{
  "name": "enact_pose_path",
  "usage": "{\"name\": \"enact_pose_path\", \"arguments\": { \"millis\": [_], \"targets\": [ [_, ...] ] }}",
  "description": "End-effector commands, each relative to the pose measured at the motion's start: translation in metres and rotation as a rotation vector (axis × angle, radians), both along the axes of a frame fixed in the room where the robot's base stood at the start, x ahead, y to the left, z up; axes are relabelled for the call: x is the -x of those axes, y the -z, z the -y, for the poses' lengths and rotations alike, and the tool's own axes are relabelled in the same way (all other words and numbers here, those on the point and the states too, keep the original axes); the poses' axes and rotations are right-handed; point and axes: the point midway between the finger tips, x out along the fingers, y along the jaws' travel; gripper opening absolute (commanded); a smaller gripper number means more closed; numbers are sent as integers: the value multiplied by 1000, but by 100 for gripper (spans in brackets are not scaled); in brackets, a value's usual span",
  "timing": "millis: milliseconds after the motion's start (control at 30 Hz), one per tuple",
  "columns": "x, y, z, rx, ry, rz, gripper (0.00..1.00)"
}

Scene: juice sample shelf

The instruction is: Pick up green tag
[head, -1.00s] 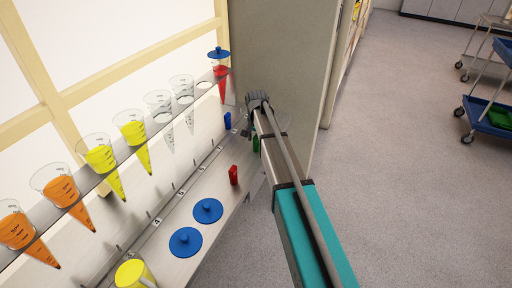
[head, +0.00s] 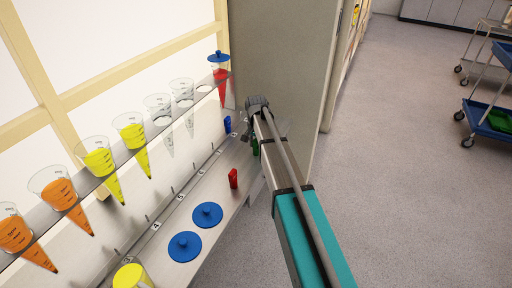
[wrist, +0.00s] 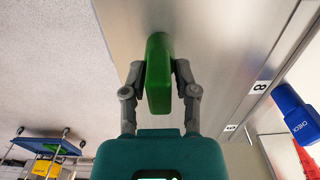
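The green tag (wrist: 158,80) is a small upright block in the wrist view, with its far end at the grey shelf surface. In the head view only a sliver of the green tag (head: 255,147) shows beside my arm. My gripper (wrist: 159,70) has one grey finger on each side of the tag. The fingertips are very close to its sides; I cannot tell whether both press on it.
A red tag (head: 233,178), a blue tag (head: 227,124) and two blue lids (head: 207,215) (head: 185,246) are on the lower shelf (head: 170,222). Cones of coloured juice hang in the rack above. A grey panel (head: 290,70) stands behind my arm. Open floor lies right.

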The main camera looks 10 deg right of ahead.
Motion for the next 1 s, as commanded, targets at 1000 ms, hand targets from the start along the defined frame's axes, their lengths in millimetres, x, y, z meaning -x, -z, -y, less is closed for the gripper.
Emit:
{"name": "enact_pose_path", "arguments": {
  "millis": [1000],
  "targets": [
    [0, -26, 0, 0, 1, 0, 0]
  ]
}}
